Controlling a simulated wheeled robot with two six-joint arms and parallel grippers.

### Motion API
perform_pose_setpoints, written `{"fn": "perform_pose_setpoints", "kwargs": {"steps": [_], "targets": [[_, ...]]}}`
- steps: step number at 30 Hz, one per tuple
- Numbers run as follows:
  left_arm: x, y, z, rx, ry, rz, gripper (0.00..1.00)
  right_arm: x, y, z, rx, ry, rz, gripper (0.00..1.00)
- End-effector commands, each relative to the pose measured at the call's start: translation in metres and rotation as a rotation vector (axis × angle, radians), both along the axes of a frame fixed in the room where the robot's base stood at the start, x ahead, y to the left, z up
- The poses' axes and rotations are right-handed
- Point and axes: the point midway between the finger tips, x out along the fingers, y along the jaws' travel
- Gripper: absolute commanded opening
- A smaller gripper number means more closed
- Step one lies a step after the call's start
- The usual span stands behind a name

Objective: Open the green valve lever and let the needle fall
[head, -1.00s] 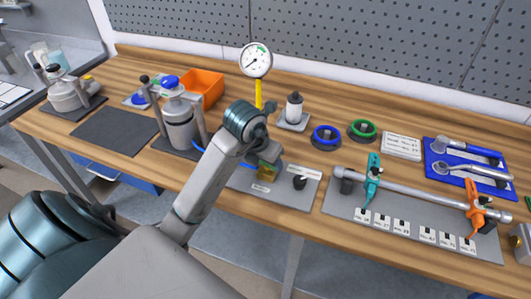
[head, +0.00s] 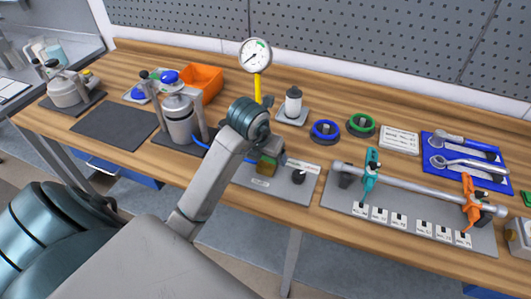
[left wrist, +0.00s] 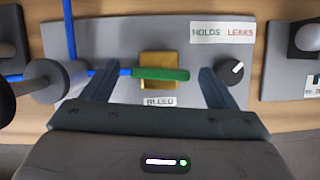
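The green valve lever (left wrist: 160,74) lies crosswise over a brass valve block (left wrist: 158,60) on a grey plate (left wrist: 105,35) in the left wrist view. My left gripper (left wrist: 156,82) is open, with one finger on each side of the lever and block. Whether a finger touches the lever cannot be told. In the head view my left gripper (head: 268,152) hangs over the brass block (head: 266,168) and hides the lever. The round white gauge (head: 255,55) stands behind on a yellow stem; its dark needle appears to point lower left. My right gripper is not in view.
A black knob (left wrist: 229,70) sits right of the block, below a HOLDS / LEAKS label (left wrist: 222,33). A blue hose (left wrist: 68,35) runs at the left. A pump canister (head: 179,125) stands left of my arm; a clamp bar (head: 415,190) lies to the right.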

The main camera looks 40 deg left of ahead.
Motion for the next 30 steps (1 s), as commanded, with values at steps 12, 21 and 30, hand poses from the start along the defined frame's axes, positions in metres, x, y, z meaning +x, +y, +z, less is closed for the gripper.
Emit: {"fn": "perform_pose_setpoints", "kwargs": {"steps": [12,21,30], "targets": [[-0.004,0.000,0.012,0.000,0.003,-0.001,0.80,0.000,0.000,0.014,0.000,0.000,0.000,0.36],[-0.020,-0.002,0.054,0.000,0.003,-0.002,0.80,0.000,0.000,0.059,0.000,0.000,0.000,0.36],[-0.035,-0.004,0.089,-0.001,0.002,-0.001,0.80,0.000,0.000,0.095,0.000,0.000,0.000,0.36]]}}
